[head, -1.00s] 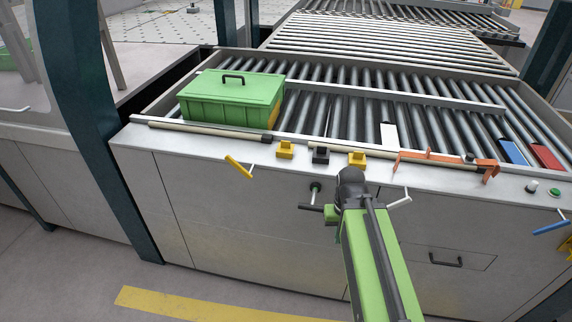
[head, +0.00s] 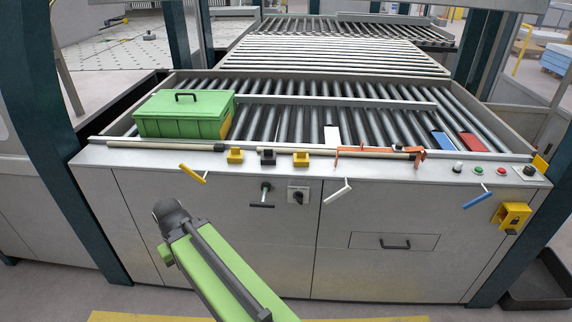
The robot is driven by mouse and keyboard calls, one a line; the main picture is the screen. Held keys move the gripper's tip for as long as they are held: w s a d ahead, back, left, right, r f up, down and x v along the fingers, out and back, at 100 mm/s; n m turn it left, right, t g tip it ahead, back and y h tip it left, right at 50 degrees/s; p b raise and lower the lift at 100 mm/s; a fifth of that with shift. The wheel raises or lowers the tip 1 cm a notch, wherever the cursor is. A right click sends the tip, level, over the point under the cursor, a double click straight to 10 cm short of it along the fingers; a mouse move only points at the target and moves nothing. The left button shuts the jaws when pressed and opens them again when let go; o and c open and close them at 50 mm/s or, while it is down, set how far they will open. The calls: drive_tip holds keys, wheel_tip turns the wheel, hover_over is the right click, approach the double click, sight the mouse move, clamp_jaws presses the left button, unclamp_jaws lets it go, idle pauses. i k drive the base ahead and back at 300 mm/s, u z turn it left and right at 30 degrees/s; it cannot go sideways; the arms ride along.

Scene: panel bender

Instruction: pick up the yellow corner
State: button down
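Two small yellow corner-like blocks stand on the machine's front ledge: a left yellow block (head: 235,157) and a right yellow block (head: 301,160). A similar black block (head: 268,158) stands between them. I cannot tell which yellow piece the task names; another small yellow piece (head: 540,163) is at the ledge's right end. My green arm reaches up from the bottom of the view, and its dark upper joint is in front of the left cabinet panel, below and left of the blocks. My gripper's fingers do not show.
A green lidded box (head: 184,116) stands on the rollers at left. A beige rod (head: 165,145) and an orange bracket (head: 378,151) lie along the ledge. Yellow (head: 193,174), white (head: 338,190) and blue (head: 477,197) handles stick out in front. The floor before the cabinet is partly clear.

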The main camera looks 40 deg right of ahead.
sight(301, 159)
drive_tip(key=u, duration=0.1)
drive_tip(key=k, duration=0.55)
drive_tip(key=z, duration=1.4)
drive_tip(key=i, duration=0.55)
drive_tip(key=u, duration=0.2)
